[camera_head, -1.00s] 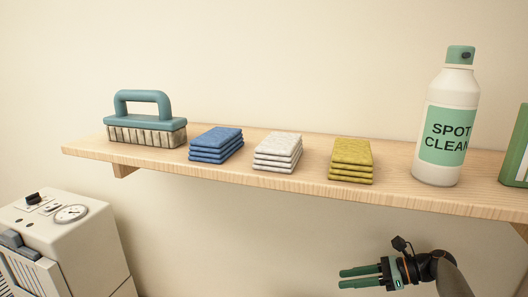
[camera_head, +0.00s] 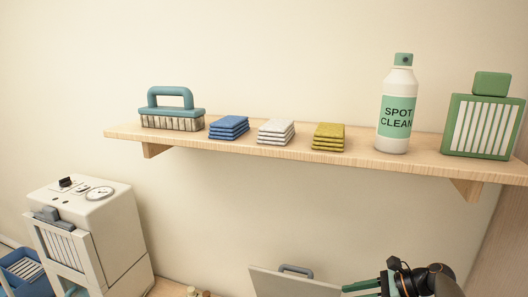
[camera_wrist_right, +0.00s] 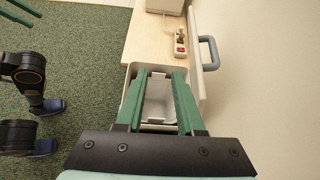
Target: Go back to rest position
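My right gripper (camera_head: 346,288) shows at the bottom right of the head view, below the shelf and in front of a pale upright panel. In the right wrist view its two green fingers (camera_wrist_right: 157,75) stand apart with nothing held between them, so it is open. A white bin (camera_wrist_right: 158,98) is seen between and beyond the fingers. Two green fingers at the top left of the right wrist view look like my left gripper (camera_wrist_right: 22,12). They are apart and appear empty. My left gripper is not in the head view.
The wooden shelf (camera_head: 360,158) holds a brush (camera_head: 172,112), blue (camera_head: 229,128), white (camera_head: 276,132) and yellow (camera_head: 328,137) cloth stacks, a spray bottle (camera_head: 395,112) and a green container (camera_head: 482,128). A white machine (camera_head: 95,235) stands lower left. Green carpet (camera_wrist_right: 75,30) is open floor.

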